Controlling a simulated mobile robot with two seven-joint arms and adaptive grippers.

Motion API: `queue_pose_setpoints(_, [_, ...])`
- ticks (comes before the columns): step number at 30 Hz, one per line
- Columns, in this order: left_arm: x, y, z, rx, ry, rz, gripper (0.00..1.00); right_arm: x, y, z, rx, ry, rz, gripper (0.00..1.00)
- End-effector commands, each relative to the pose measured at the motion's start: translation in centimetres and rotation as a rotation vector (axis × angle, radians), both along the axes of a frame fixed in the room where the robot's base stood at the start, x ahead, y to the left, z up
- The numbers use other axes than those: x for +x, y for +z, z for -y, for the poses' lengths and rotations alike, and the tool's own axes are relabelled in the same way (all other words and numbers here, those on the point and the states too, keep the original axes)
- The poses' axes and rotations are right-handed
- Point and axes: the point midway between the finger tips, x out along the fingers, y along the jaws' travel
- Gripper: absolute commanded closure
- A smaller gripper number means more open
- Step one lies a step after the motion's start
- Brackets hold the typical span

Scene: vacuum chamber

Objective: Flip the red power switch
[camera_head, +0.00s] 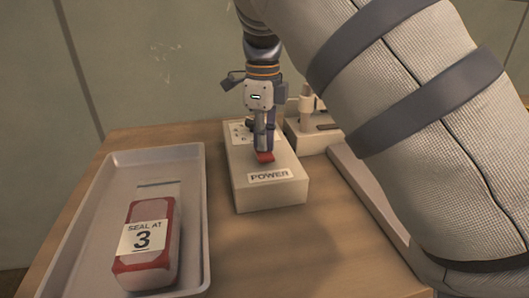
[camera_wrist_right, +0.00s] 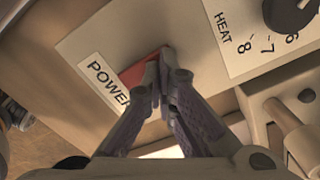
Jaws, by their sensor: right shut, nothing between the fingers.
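The red power switch (camera_head: 265,157) sits on top of a beige control box (camera_head: 275,196), just behind its POWER label (camera_head: 269,176). My right gripper (camera_head: 265,148) is shut and empty, pointing down with its fingertips at the switch. In the right wrist view the shut fingertips (camera_wrist_right: 163,60) overlap the right part of the red switch (camera_wrist_right: 140,72) and hide some of it. They look to be touching or very close to it; I cannot tell which. My left gripper is not in view.
A metal tray (camera_head: 199,222) on the left of the wooden table (camera_head: 315,245) holds a red and white packet (camera_head: 150,240) marked "SEAL AT 3". A heat dial (camera_wrist_right: 290,12) is on the box. A beige device (camera_head: 310,137) stands right behind. My padded arm covers the right.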

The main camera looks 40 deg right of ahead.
Motion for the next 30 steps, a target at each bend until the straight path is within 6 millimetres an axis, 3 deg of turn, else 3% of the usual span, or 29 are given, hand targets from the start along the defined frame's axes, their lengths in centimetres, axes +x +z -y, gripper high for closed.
queue_pose_setpoints(4, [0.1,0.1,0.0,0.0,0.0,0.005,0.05,0.0,0.5,0.0,0.002,0.0,-0.001,1.0])
queue_pose_setpoints(21, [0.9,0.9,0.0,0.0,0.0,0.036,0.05,0.0,6.4,0.0,0.001,0.0,0.0,1.0])
queue_pose_setpoints(30, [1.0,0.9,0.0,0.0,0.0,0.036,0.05,0.0,6.9,0.0,0.001,0.0,-0.002,1.0])
